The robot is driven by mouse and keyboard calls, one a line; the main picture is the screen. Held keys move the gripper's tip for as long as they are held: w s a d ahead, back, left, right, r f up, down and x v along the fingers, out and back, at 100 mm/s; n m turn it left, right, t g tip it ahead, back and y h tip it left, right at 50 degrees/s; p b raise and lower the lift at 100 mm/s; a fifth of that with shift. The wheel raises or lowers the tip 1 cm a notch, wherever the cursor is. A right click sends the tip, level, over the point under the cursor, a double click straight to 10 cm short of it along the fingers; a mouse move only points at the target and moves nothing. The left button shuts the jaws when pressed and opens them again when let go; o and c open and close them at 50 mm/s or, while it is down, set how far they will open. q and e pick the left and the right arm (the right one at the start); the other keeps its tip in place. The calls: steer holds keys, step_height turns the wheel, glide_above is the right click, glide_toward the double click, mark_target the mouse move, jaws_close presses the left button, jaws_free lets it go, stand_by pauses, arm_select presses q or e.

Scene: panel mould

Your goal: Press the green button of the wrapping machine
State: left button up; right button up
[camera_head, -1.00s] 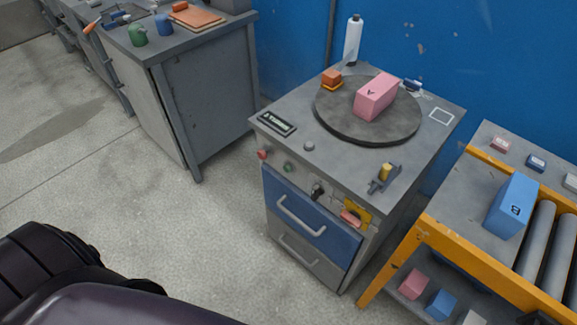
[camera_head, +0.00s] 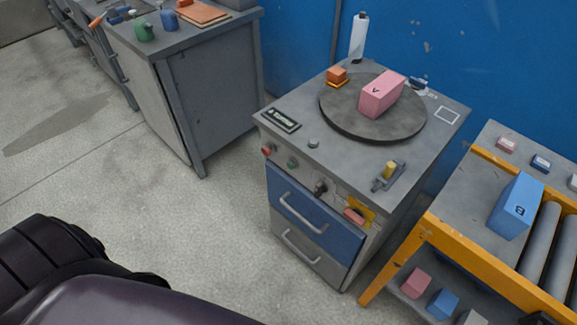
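The wrapping machine (camera_head: 290,150) is a grey cabinet with a blue drawer and a round dark turntable (camera_head: 345,118) on top. A pink box (camera_head: 382,95) marked with a letter lies on the turntable. The green button (camera_head: 293,163) is on the upper front edge of the cabinet, right of a red button (camera_head: 267,149). Nothing touches the green button. A dark part of my own arm or body fills the lower left corner. Neither of my grippers shows.
A roller table with a yellow frame (camera_head: 455,247) and a blue box (camera_head: 516,206) stands close to the machine's right. A grey workbench (camera_head: 215,95) stands at the back left. Concrete floor (camera_head: 150,205) is clear in front of and left of the machine.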

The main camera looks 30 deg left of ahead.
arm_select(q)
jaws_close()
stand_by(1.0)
